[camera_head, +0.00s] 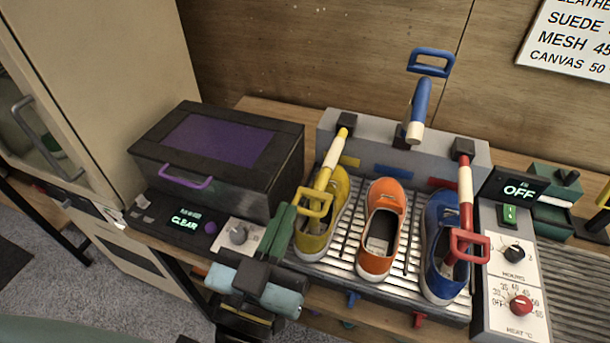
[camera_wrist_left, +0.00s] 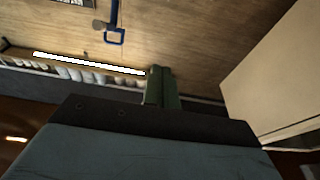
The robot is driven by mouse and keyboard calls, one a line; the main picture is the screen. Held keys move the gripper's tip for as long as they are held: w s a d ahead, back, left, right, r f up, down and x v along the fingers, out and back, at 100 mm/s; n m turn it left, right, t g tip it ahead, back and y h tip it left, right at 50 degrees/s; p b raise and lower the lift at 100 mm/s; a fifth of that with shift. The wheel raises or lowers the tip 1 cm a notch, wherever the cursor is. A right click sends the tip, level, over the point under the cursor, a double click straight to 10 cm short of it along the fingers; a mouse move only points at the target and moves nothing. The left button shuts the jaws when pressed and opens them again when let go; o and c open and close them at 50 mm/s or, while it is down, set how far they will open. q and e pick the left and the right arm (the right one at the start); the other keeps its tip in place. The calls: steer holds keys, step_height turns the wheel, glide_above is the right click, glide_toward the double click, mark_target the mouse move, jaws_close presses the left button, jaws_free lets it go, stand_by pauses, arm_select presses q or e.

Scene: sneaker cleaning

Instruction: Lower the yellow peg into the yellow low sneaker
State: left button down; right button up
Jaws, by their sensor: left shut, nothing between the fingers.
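The yellow low sneaker (camera_head: 322,228) stands at the left of the grey drying rack. The yellow peg (camera_head: 329,172) is swung down from its black pivot at the back. Its yellow loop handle (camera_head: 314,203) lies over the sneaker's opening. How deep the peg sits inside is hard to tell. My left gripper (camera_head: 289,212) is just left of the handle and sneaker, its green fingers shut and empty. The shut fingers also show in the left wrist view (camera_wrist_left: 160,84). My right gripper is in neither view.
An orange shoe (camera_head: 381,243) has no peg in it. A blue shoe (camera_head: 437,275) has the red peg (camera_head: 466,195) lowered over it. The blue peg (camera_head: 418,112) stands raised. A black box (camera_head: 255,195) is left; a dial panel (camera_head: 515,285) reading OFF is right.

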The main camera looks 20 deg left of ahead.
arm_select(q)
steer(key=p+x, duration=0.4)
steer(key=x, duration=0.6)
steer(key=shift+s+f+b, duration=0.2)
steer(key=shift+f+b, duration=0.8)
steer(key=shift+b, duration=0.1)
steer(key=shift+s+f+b, duration=0.2)
steer(key=shift+f+b, duration=0.8)
steer(key=shift+b, duration=0.1)
